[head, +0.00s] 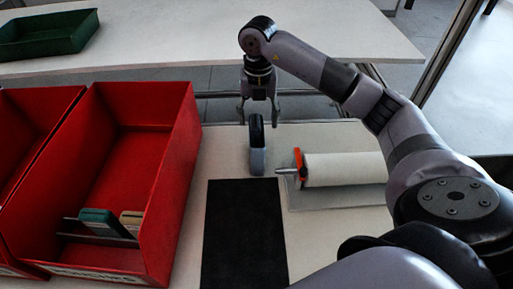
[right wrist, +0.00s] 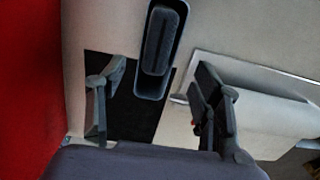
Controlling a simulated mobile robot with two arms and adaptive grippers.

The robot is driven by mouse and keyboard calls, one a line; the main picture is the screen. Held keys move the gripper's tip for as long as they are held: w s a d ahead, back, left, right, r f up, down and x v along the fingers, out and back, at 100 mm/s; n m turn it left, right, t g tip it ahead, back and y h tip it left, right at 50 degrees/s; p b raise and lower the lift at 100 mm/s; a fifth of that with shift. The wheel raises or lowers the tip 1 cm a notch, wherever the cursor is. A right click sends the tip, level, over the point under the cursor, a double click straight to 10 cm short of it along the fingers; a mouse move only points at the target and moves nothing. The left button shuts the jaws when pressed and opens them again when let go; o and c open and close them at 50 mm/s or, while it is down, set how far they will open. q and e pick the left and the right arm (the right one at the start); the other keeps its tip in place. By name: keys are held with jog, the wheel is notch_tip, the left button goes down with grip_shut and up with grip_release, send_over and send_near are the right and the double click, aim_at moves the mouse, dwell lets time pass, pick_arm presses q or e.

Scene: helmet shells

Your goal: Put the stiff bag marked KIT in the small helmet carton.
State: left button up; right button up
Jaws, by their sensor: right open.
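I cannot make out a bag marked KIT in either view. No carton that I can identify as the small helmet carton shows. My left gripper is not in view.
A white roll with an orange part (head: 340,169) lies to the right. A green tray (head: 48,37) sits on the rear table.

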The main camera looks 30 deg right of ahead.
aim_at(256, 140)
notch_tip(256, 140, down, 5)
jog(key=shift+f+b, duration=0.1)
jog(key=shift+b, duration=0.2)
jog(key=f, duration=0.3)
jog(key=shift+w+a+f+b, duration=0.2)
jog(key=shift+f+b, duration=0.1)
jog(key=shift+b, duration=0.1)
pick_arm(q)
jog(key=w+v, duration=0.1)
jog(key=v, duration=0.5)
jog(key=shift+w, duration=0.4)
pick_arm(e)
jog(key=shift+d+f, duration=0.1)
jog(key=shift+f, duration=0.4)
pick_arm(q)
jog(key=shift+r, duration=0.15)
pick_arm(e)
jog(key=shift+c, duration=0.4)
jog(key=c, duration=1.3)
jog(key=shift+o, duration=0.2)
jog(key=shift+r, duration=0.1)
